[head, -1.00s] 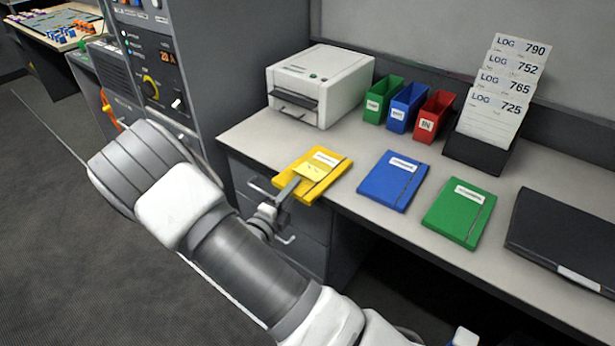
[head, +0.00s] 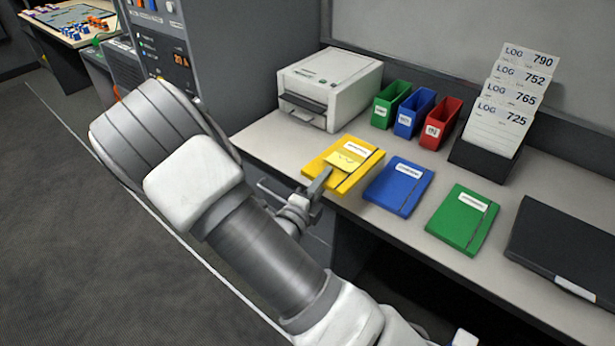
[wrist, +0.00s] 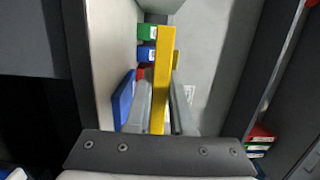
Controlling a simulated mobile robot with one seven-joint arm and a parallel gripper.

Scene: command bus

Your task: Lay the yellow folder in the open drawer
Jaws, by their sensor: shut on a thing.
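The yellow folder (head: 352,158) has a white label and a pale sticky note. In the head view it is at the desk's front left, overlapping the desk edge in the picture. My gripper (head: 322,183) is shut on its near edge. In the wrist view the yellow folder (wrist: 163,75) shows edge-on between my two fingers (wrist: 162,110), with a gap between it and the desk top, so it looks held above the desk. The grey drawer unit (head: 317,222) is under the desk's left end. My arm hides much of it, and I cannot tell how far a drawer is open.
A blue folder (head: 399,186) and a green folder (head: 463,219) lie on the desk (head: 270,135) to the right, then a black binder (head: 565,245). A white printer (head: 330,85), small coloured bins (head: 415,115) and a log-card rack (head: 485,160) stand behind.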

